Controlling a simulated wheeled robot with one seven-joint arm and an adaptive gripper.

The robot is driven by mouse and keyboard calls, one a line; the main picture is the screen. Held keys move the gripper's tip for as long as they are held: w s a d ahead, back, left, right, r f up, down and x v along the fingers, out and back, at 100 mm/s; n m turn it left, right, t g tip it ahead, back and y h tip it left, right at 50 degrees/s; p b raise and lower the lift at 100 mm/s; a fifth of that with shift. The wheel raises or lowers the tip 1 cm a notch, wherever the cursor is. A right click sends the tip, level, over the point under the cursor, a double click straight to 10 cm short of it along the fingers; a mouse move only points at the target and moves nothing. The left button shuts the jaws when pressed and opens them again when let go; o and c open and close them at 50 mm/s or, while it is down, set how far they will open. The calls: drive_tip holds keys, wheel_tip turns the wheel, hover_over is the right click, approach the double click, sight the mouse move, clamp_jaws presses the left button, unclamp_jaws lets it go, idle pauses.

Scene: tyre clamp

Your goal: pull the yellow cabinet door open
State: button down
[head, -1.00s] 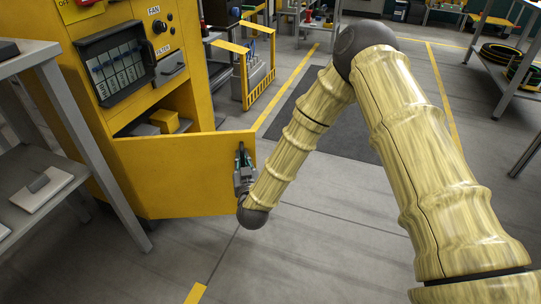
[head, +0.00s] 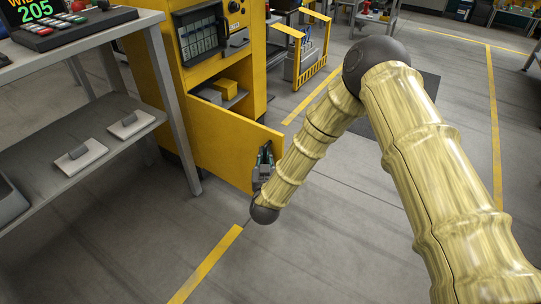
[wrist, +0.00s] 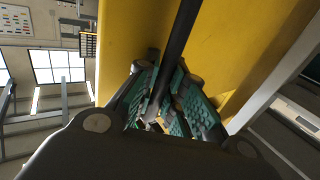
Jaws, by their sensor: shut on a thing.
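The yellow cabinet door (head: 222,140) stands swung out from the yellow cabinet (head: 262,60), and the lower compartment (head: 230,93) behind it shows. My gripper (head: 264,160) is at the door's free edge. In the wrist view my gripper (wrist: 165,105) has its green-padded fingers closed around a dark bar handle (wrist: 180,40), which stands off the yellow door face (wrist: 235,40). The handle is mostly hidden by my gripper in the head view.
A grey shelf table (head: 85,155) with two small light plates stands left of the cabinet, close to the door's hinge side. A low yellow-framed rack (head: 310,50) stands behind. The floor (head: 330,240) in front and to the right is clear.

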drive_tip(key=shift+s+r, duration=0.1)
drive_tip(key=shift+d, duration=0.15)
drive_tip(key=c, duration=1.8)
unclamp_jaws()
drive_tip(key=s, duration=1.2)
drive_tip(key=shift+d, duration=0.45)
